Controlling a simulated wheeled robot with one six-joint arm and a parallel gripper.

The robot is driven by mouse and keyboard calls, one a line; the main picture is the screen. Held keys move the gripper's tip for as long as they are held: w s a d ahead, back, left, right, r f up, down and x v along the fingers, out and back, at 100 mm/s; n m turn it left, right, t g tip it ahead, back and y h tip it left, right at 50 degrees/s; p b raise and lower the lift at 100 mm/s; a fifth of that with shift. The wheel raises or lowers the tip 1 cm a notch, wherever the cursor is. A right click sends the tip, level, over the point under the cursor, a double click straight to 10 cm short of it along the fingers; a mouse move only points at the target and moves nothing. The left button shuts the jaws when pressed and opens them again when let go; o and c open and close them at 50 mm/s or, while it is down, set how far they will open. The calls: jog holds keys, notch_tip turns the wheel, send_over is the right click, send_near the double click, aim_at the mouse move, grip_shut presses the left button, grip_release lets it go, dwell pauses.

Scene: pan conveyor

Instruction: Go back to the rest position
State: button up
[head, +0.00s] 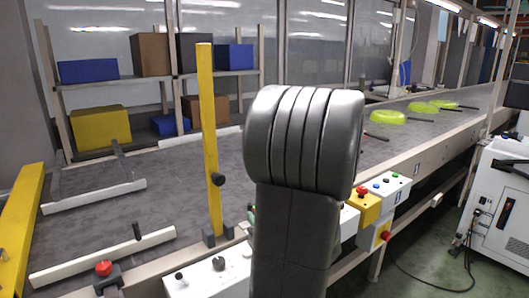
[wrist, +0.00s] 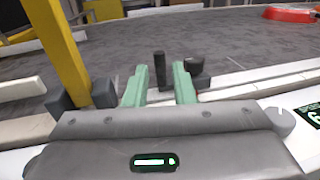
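My gripper (wrist: 160,80) shows in the wrist view with its two green fingers apart and nothing held between them. A dark upright peg and a dark round knob (wrist: 194,65) stand beyond the fingertips, beside a white rail. In the head view my dark grey arm fills the middle and hides most of the gripper. A red pan (wrist: 290,13) lies on the grey belt at the top right of the wrist view. Several lime-green pans (head: 388,117) with dark handles lie farther along the belt in the head view.
A yellow post (head: 208,130) stands left of my arm; it also rises close to the gripper in the wrist view (wrist: 58,45). White rails (head: 105,255) cross the belt. Control boxes with buttons (head: 365,208) line the near edge. Shelves with boxes (head: 100,128) stand behind.

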aim_at(251, 207)
jog(key=x, duration=0.8)
